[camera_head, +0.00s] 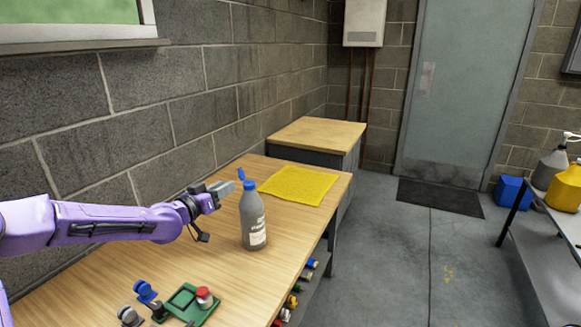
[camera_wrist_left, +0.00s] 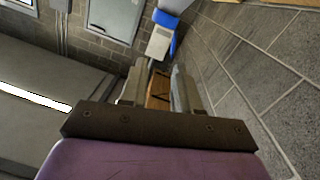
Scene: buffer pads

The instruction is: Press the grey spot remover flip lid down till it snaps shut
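The grey spot remover bottle (camera_head: 253,220) stands upright on the wooden table, with a pale label low on its front. Its blue cap (camera_head: 249,185) carries a blue flip lid (camera_head: 241,174) that stands up, open. My left gripper (camera_head: 226,187) is just left of the bottle top, near lid height, apart from it as far as I can tell. In the left wrist view its two fingers (camera_wrist_left: 160,70) have a narrow empty gap between them, and a blue part of the lid (camera_wrist_left: 165,19) shows beyond the tips. My right gripper is not in view.
A yellow cloth (camera_head: 299,185) lies behind the bottle on the table (camera_head: 215,265). A green tray (camera_head: 184,305) with a red-topped jar (camera_head: 204,297) and blue-and-grey parts (camera_head: 146,291) sit at the front. The block wall (camera_head: 150,90) runs along the left.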

